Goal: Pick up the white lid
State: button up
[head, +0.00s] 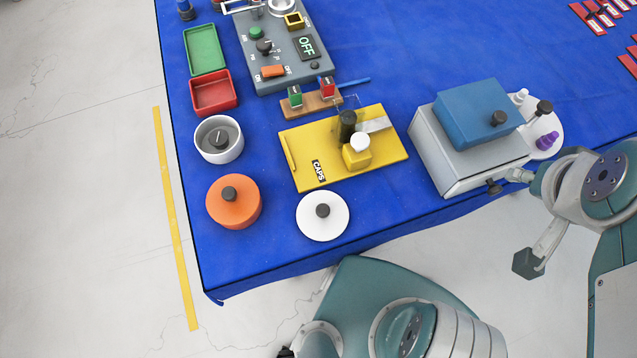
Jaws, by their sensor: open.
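The white lid (323,217) is a flat round disc with a dark knob at its centre. It lies flat on the blue table cover near the front edge in the head view, fully visible. My gripper (511,224) is at the right, by the table's front edge and beside the grey box. Its two dark-tipped fingers are spread wide with nothing between them. It is well to the right of the lid and not touching it.
An orange lidded pot (234,210) stands left of the lid, with a white round pot (219,139) behind. A yellow board (303,172) lies just behind the lid. A grey box (455,160) with a blue top stands between board and gripper. Blue cover (390,213) right of the lid is clear.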

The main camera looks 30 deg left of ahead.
aim_at(322, 216)
jog(key=l+u, duration=0.15)
jog(key=u, duration=0.3)
jog(key=k+l+u, duration=0.1)
jog(key=u, duration=0.9)
jog(key=i+j+u, duration=0.15)
jog(key=u, duration=0.3)
jog(key=i+l, duration=0.05)
jog(key=i, duration=0.05)
